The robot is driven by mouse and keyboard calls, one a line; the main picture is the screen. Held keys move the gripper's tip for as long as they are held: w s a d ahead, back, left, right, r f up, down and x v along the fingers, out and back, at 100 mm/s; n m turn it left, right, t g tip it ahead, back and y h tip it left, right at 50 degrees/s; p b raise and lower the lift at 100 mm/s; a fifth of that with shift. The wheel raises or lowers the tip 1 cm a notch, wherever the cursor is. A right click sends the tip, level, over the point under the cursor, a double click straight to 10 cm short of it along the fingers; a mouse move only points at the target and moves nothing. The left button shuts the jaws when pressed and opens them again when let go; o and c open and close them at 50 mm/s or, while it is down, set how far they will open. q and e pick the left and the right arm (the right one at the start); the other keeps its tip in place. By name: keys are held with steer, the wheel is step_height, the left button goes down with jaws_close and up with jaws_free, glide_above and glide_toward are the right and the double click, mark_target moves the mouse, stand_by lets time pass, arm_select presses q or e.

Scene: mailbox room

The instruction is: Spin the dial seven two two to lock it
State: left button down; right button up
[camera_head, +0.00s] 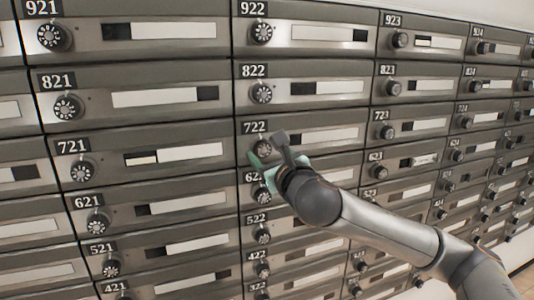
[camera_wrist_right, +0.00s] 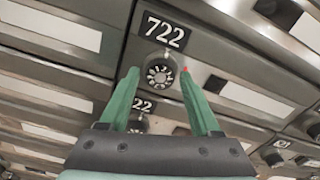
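The dial of box 722 (camera_head: 263,148) is a small round dark knob with a pale marked face, just below the 722 label (camera_head: 255,127). In the right wrist view the same dial (camera_wrist_right: 160,72) sits between the tips of my right gripper (camera_wrist_right: 159,75). The two green fingers are apart, one on each side of the dial, with a gap at each side; whether they touch it I cannot tell. In the head view my right gripper (camera_head: 266,160) is in front of box 722 and partly hides the dial. My left gripper is not in view.
Box 622 and its dial lie just below, partly hidden by my right arm. Box 822's dial (camera_head: 262,93) is above and box 721's dial (camera_head: 83,170) is to the left. Metal mailbox fronts fill the wall, with knobs sticking out.

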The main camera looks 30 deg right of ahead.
jaws_close()
stand_by(0.5)
